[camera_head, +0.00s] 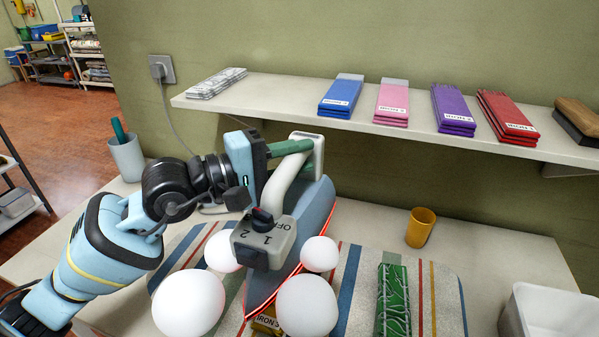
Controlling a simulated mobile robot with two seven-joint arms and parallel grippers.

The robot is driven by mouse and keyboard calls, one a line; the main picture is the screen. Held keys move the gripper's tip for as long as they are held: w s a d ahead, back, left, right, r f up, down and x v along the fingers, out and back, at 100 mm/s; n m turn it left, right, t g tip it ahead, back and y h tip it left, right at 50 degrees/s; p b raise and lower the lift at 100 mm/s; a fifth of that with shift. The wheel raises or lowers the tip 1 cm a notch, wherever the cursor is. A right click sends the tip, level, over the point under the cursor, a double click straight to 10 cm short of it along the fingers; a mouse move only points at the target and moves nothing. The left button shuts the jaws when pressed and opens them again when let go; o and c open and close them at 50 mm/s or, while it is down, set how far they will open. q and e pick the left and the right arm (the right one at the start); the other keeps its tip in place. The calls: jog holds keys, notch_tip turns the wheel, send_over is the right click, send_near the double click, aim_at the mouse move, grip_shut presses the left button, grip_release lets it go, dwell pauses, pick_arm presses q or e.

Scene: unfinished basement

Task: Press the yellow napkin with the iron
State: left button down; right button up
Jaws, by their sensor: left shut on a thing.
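My left gripper (290,148) is shut on the handle of the iron (318,205), a grey-blue iron with a white handle and a dial marked OFF, 1 and 2. A red glowing line runs along the iron's lower edge. The iron is over the striped mat (353,280), its front toward the bottom of the picture. A small part of the yellow napkin (266,324), with a label partly reading "IRON", shows below the iron's front end. The rest is hidden by the iron and white balls, so I cannot tell whether they touch. My right gripper is out of view.
Several white balls (188,303) surround the iron. A green patterned cloth (393,300) lies right on the mat. A yellow cup (420,228) and white bin (545,312) stand farther right. The wall shelf (290,97) holds folded cloths; a grey cup (127,158) stands left.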

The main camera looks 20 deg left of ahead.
aim_at(297, 191)
pick_arm(q)
jog(key=shift+d+r, duration=0.1)
jog(key=shift+r, duration=0.3)
jog(key=shift+f, duration=0.2)
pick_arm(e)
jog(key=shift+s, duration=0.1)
pick_arm(q)
jog(key=shift+f+b, duration=1.3)
jog(key=shift+f, duration=1.1)
jog(key=shift+f+b, duration=1.05)
jog(key=shift+f, duration=0.8)
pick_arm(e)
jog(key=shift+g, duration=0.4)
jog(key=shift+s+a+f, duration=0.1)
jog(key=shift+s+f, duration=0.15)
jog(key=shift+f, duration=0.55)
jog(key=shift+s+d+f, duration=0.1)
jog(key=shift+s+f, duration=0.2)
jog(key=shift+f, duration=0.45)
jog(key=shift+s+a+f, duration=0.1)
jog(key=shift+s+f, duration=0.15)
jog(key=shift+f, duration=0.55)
pick_arm(q)
jog(key=shift+f+b, duration=0.55)
jog(key=shift+f, duration=0.15)
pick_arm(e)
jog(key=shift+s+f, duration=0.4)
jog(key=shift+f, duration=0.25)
